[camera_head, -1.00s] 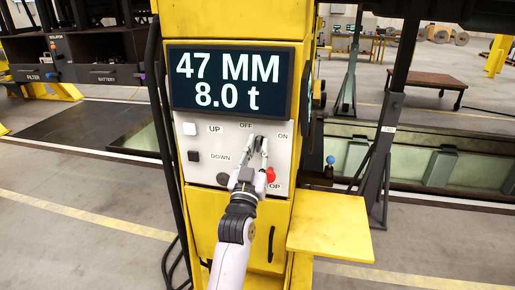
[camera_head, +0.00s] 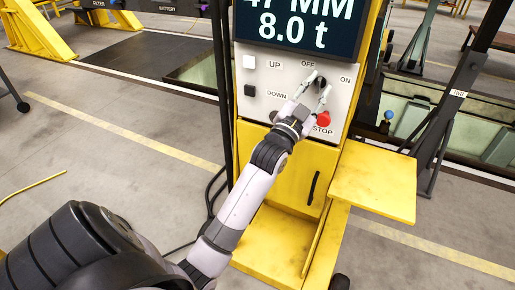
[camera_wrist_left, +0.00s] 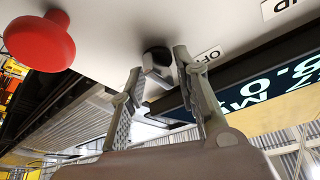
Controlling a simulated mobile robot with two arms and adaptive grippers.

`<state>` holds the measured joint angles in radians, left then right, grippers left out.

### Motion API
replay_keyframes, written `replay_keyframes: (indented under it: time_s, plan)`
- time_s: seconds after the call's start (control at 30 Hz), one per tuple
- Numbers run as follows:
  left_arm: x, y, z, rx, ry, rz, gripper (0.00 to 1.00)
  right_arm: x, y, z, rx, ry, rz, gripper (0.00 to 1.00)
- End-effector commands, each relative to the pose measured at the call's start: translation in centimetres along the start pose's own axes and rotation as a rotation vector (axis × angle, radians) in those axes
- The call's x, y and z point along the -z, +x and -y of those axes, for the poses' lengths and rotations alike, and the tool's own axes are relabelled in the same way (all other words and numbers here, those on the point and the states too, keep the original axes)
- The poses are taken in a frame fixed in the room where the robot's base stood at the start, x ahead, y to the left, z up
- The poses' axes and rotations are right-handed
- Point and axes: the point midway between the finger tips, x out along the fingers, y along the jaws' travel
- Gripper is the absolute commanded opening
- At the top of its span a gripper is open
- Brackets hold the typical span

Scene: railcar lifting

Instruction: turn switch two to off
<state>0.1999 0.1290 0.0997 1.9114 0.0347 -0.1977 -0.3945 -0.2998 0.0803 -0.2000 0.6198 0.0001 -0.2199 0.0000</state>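A dark rotary switch (camera_head: 320,81) sits on the white panel (camera_head: 262,103) of the yellow column, between the labels OFF and ON. No number on it is readable. My left gripper (camera_head: 319,82) is at the panel with its two fingers apart, one on each side of the switch. In the left wrist view the dark knob (camera_wrist_left: 157,63) lies between the fingertips, beside the OFF label (camera_wrist_left: 207,57). A small gap seems to show, but contact is unclear. The fingers partly hide the knob, so its exact setting cannot be read. My right gripper is not in view.
A red STOP button (camera_head: 323,119) is close below the gripper and shows in the left wrist view (camera_wrist_left: 40,40). A white UP button (camera_head: 249,62) and black DOWN button (camera_head: 250,90) are at the left. A yellow shelf (camera_head: 374,182) sticks out at lower right.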

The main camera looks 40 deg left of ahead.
Motion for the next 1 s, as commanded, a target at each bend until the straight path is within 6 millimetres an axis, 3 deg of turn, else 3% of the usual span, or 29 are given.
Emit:
replay_keyframes:
  time_s: [0.5,0.6,1.0]
  plan:
    - [0.4,0.1,0.4,-0.241,0.581,-0.001,0.29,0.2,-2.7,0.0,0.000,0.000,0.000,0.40]
    - [-0.2,-2.6,0.3,-0.236,0.564,0.001,0.29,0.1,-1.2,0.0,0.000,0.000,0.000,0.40]
    - [0.3,-10.3,2.1,-0.234,0.559,0.002,0.29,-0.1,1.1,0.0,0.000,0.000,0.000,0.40]
